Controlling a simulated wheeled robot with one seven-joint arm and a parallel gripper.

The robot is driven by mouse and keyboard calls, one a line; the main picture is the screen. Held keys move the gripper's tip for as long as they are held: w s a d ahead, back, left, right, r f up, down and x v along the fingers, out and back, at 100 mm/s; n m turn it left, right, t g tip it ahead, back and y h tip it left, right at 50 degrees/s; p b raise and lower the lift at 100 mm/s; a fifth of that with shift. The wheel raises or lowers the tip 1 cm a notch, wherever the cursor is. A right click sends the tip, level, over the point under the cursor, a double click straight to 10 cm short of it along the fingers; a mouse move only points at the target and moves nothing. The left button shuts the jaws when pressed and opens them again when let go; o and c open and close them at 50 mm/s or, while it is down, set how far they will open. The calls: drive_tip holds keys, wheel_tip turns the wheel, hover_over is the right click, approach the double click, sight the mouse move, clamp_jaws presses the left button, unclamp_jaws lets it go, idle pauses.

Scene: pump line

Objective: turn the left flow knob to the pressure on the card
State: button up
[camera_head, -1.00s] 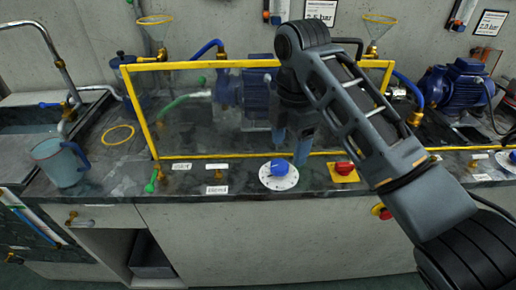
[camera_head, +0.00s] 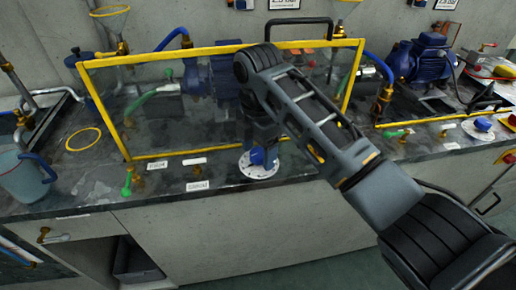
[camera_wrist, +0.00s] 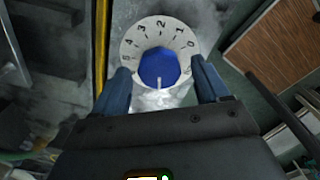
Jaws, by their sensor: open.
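The left flow knob (camera_head: 258,157) is blue on a round white dial on the bench's front strip. In the wrist view the knob (camera_wrist: 159,66) sits inside the dial (camera_wrist: 128,50), numbered 0 to 5. A pale mark on the knob points toward the bottom of the picture, away from the numbers. My gripper (camera_wrist: 160,68) is open, one blue finger on each side of the knob, with no clear contact. In the head view my gripper (camera_head: 266,142) is over the dial, partly hidden by my arm. The card (camera_head: 284,4) on the wall is cut by the top edge.
A yellow frame (camera_head: 100,112) with a clear panel stands just behind the knob. A green-handled valve (camera_head: 127,186) is to its left. Another blue knob (camera_head: 483,124) is at far right. A blue-handled jug (camera_head: 22,178) stands at left.

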drive_tip(key=shift+c, duration=0.3)
drive_tip(key=c, duration=1)
drive_tip(key=shift+r+p, duration=0.1)
drive_tip(key=shift+p, duration=0.2)
